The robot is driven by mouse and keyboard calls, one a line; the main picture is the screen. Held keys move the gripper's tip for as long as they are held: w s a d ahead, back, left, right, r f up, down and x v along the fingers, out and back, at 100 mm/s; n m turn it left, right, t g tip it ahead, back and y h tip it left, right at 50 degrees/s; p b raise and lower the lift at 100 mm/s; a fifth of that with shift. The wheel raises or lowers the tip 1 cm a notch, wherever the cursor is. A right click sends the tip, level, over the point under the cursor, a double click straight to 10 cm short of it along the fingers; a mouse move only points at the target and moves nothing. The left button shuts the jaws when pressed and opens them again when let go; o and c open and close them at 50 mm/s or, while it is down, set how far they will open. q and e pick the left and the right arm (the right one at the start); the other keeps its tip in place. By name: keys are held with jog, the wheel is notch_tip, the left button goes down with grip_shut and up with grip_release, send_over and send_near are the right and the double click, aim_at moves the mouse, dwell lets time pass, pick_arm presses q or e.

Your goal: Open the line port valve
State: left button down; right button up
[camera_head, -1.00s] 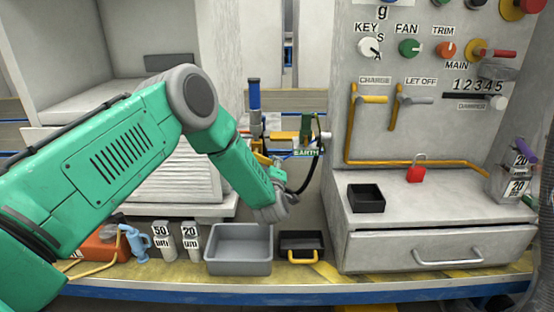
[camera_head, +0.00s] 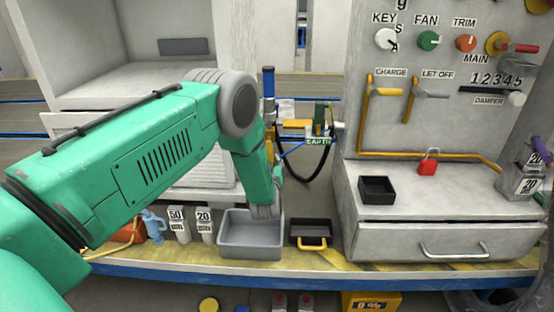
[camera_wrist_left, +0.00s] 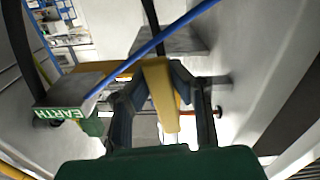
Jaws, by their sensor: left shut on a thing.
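My left gripper (camera_wrist_left: 158,82) is shut on a yellow lever (camera_wrist_left: 163,105) in the left wrist view, with its two dark fingers on either side of it. I take this lever to be the valve handle, but no label on it is readable. A blue line (camera_wrist_left: 150,45) crosses in front of it. A green EARTH block (camera_wrist_left: 68,113) is to its left. The EARTH fitting (camera_head: 318,141) with yellow parts shows just right of the forearm. My right gripper is not in view.
A grey bin (camera_head: 235,250) and a black tray with a yellow handle (camera_head: 312,233) stand on the bench below my arm. The control panel (camera_head: 350,110) and drawer cabinet (camera_head: 400,243) bound the space on the right. A black hose (camera_head: 325,170) hangs beside the fitting.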

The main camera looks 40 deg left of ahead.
pick_arm(q)
jog(key=shift+s+a+r+m, duration=0.15)
jog(key=shift+a+r+m, duration=0.3)
jog(key=shift+a+m, duration=0.35)
jog(key=shift+d, duration=0.1)
jog(key=c, duration=1.4)
grip_release()
jog(key=shift+s, duration=0.15)
jog(key=shift+d+f, duration=0.2)
jog(key=shift+f, duration=0.05)
jog(key=shift+s+d, duration=0.15)
jog(key=shift+s, duration=0.1)
jog(key=v, duration=1.1)
jog(key=shift+s, duration=0.2)
jog(key=shift+f, duration=0.15)
